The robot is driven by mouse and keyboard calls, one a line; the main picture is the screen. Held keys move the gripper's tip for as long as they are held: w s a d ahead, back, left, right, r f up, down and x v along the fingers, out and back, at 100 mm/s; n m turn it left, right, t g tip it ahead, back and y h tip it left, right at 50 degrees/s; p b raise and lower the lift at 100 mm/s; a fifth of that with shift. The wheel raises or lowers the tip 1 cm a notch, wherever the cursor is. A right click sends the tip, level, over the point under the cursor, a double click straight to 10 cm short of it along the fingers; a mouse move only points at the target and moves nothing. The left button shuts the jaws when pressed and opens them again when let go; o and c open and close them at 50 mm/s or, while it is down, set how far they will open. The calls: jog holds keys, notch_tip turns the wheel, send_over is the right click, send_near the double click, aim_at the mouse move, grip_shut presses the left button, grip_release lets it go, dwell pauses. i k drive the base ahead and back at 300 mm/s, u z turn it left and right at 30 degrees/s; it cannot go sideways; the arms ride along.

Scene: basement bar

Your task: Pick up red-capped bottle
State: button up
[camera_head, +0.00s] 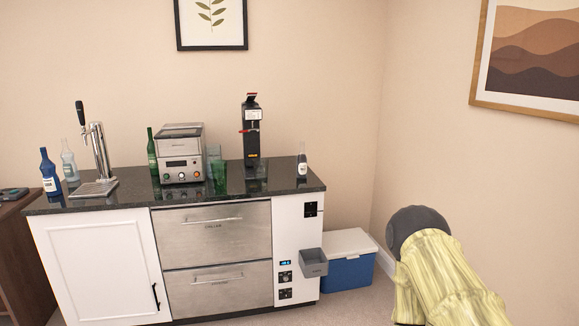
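No bottle in view shows a clearly red cap. A blue bottle (49,173) and a clear bottle (69,161) stand at the counter's left end. A green bottle (152,153) stands behind the left side of a silver machine. My arm shows at the lower right, well apart from the counter; my gripper's fingers are not in view.
A beer tap (98,150), the silver machine (181,154), green glasses (219,176) and a tall black device with red parts (252,133) stand on the counter. A grey bin (313,263) juts from the cabinet's right side, near a blue cooler (347,272) on the floor.

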aim_at(302, 159)
jog(key=u, duration=0.75)
jog(key=i, duration=1.15)
jog(key=u, duration=0.35)
jog(key=i, duration=1.2)
jog(key=z, duration=0.65)
